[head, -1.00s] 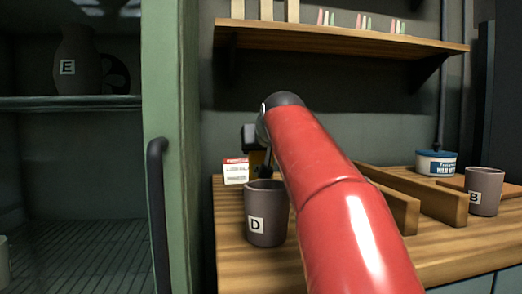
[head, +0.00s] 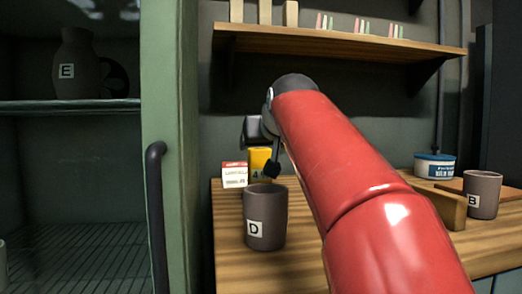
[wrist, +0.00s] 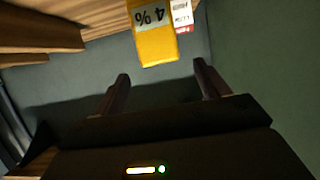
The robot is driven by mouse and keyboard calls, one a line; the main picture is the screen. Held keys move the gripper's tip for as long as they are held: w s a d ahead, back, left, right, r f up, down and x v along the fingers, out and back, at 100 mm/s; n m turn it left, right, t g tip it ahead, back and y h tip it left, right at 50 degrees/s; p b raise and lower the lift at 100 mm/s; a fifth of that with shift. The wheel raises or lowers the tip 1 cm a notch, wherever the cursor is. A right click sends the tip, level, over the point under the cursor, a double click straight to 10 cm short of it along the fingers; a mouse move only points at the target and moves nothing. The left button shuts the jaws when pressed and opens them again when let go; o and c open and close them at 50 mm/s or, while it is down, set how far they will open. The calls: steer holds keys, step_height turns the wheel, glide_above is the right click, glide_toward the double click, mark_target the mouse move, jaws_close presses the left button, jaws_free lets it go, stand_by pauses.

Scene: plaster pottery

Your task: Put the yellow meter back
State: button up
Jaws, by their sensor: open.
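The yellow meter (head: 259,160) stands at the back of the wooden counter, beside a red-and-white box and partly hidden by my gripper. In the wrist view the yellow meter (wrist: 157,36) shows "4 %" upside down, beyond and between the two fingers. My gripper (wrist: 162,75) is open with nothing between its fingers. In the head view my gripper (head: 271,170) is near the meter, behind cup D; whether it touches the meter cannot be told.
Cup D (head: 265,225) stands at the front of the counter. The red-and-white box (head: 234,175) is left of the meter. A wooden divider (head: 452,210), cup B (head: 482,196) and a blue-white tub (head: 434,166) are at right. A green cabinet (head: 168,90) stands open at left.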

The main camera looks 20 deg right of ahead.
steer(key=v, duration=0.5)
steer(key=shift+s+r, duration=0.1)
steer(key=shift+s, duration=0.05)
steer(key=shift+s, duration=0.1)
